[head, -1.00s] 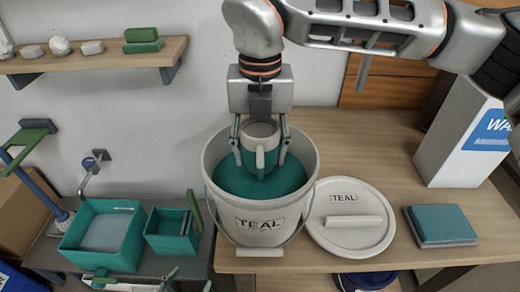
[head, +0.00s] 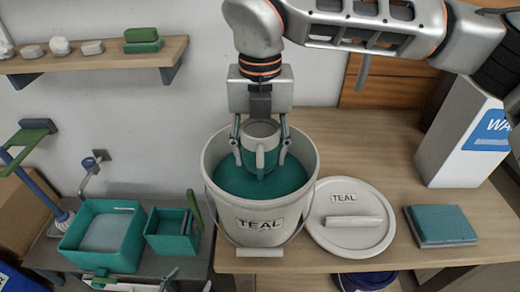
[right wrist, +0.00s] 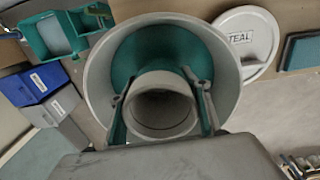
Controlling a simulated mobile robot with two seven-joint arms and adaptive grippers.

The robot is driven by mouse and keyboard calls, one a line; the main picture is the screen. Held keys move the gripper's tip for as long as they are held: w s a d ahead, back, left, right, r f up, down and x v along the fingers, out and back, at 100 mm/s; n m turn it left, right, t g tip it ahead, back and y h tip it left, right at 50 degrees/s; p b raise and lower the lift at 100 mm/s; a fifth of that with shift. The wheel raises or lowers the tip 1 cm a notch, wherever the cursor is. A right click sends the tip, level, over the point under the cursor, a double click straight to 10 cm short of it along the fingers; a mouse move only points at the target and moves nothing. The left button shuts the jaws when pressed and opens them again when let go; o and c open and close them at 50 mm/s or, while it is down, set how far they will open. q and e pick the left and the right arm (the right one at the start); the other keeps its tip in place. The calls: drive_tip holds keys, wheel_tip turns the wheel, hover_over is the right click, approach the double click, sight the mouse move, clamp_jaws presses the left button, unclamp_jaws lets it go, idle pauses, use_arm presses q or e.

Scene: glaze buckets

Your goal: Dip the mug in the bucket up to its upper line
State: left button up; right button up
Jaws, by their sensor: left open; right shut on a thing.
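My right gripper (head: 260,138) reaches down from above, shut on the mug (head: 262,131), one finger on each side. The mug is pale at the rim and handle, upright, with teal showing on its lower body. It is inside the pale bucket (head: 260,222) labelled TEAL, at the teal glaze (head: 240,183). The right wrist view looks into the mug (right wrist: 160,108), with the glaze (right wrist: 150,48) around it. How deep the mug sits and its upper line cannot be made out. My left gripper (head: 137,280) is open, cut off low at the left, away from the bucket.
The bucket's lid (head: 352,232) lies on the table right of the bucket, with a teal slab (head: 440,225) beyond it. A white box (head: 462,135) stands behind. Teal bins (head: 108,258) sit on a lower surface at left. A shelf (head: 100,62) hangs on the wall.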

wheel_tip(320, 180, up, 10)
drive_tip(key=p, duration=0.5)
